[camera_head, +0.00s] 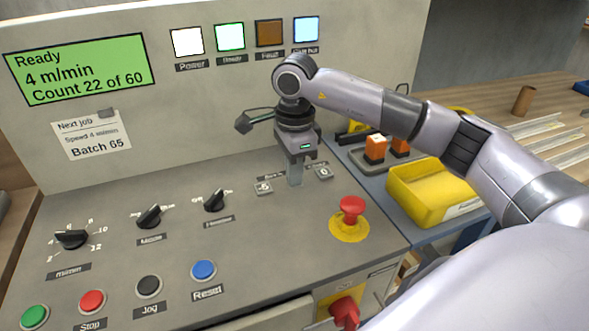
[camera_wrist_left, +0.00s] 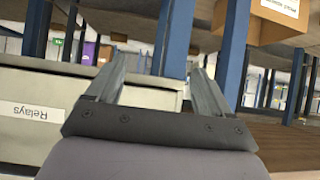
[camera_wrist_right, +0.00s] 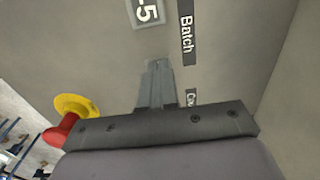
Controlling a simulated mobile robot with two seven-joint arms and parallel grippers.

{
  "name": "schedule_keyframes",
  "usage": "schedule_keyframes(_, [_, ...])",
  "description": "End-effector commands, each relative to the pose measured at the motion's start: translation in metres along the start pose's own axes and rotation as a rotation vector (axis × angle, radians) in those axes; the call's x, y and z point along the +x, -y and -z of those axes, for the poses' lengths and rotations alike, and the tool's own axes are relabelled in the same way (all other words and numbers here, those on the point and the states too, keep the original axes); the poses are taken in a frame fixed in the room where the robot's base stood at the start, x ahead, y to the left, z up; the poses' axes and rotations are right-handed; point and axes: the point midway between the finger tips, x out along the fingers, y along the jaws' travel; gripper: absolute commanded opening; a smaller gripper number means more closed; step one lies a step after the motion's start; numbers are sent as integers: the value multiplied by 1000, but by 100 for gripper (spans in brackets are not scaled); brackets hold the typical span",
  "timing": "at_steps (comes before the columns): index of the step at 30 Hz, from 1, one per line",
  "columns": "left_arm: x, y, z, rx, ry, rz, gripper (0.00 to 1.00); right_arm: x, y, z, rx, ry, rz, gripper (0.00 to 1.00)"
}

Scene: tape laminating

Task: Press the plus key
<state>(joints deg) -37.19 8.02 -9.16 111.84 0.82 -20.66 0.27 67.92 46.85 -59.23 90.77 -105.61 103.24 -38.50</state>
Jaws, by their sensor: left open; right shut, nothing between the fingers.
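My right gripper (camera_head: 295,182) is shut and empty, pointing down over the batch keys of the grey sloped panel; it also shows in the right wrist view (camera_wrist_right: 157,66). A light key marked -5 (camera_head: 263,187) lies just left of its fingertips and shows at the top of the right wrist view (camera_wrist_right: 146,11). Another light key (camera_head: 324,172) lies to the right; its mark is hard to read. No plus mark can be read; the gripper hides the panel between these keys. Contact cannot be told. My left gripper (camera_wrist_left: 155,88) is open and empty, away from the panel.
A green display (camera_head: 80,70) reads Ready, 4 m/min, Count 22 of 60. A note (camera_head: 91,135) reads Batch 65. A red mushroom button (camera_head: 351,209) stands right of the keys. Knobs and a blue Reset button (camera_head: 204,270) are left. A yellow bin (camera_head: 432,192) stands right.

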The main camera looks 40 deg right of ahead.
Motion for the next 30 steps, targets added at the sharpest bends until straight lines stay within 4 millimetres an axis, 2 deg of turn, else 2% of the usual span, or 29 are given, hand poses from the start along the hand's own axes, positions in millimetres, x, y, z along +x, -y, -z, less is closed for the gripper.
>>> schedule_keyframes(1, [0, 0, 0, 0, -1, -1, 81, 11, -4, 0, -2, -9, -21, 0])
schedule_keyframes(3, [0, 0, 1, 0, -3, -1, 81, 12, -4, 0, -2, -10, -23, 0])
schedule_keyframes(8, [0, -1, 3, 0, -5, -1, 81, 11, -4, 0, -2, -8, -23, 0])
schedule_keyframes(11, [-4, -1, 7, 0, -5, -1, 81, 4, -4, -1, -2, -7, -21, 0])
schedule_keyframes(14, [-9, -1, 14, 2, -6, -1, 81, -11, -4, -1, -1, -6, -17, 0])
schedule_keyframes(20, [-23, 0, 32, 4, -5, 0, 81, -51, -3, -2, 3, -1, 2, 0])
schedule_keyframes(22, [-18, 0, 26, 4, -10, 0, 81, -64, -2, -2, 2, 0, 4, 0])
schedule_keyframes(30, [-16, 0, 21, 4, -2, 1, 81, -123, -2, -2, 3, -1, 4, 0])
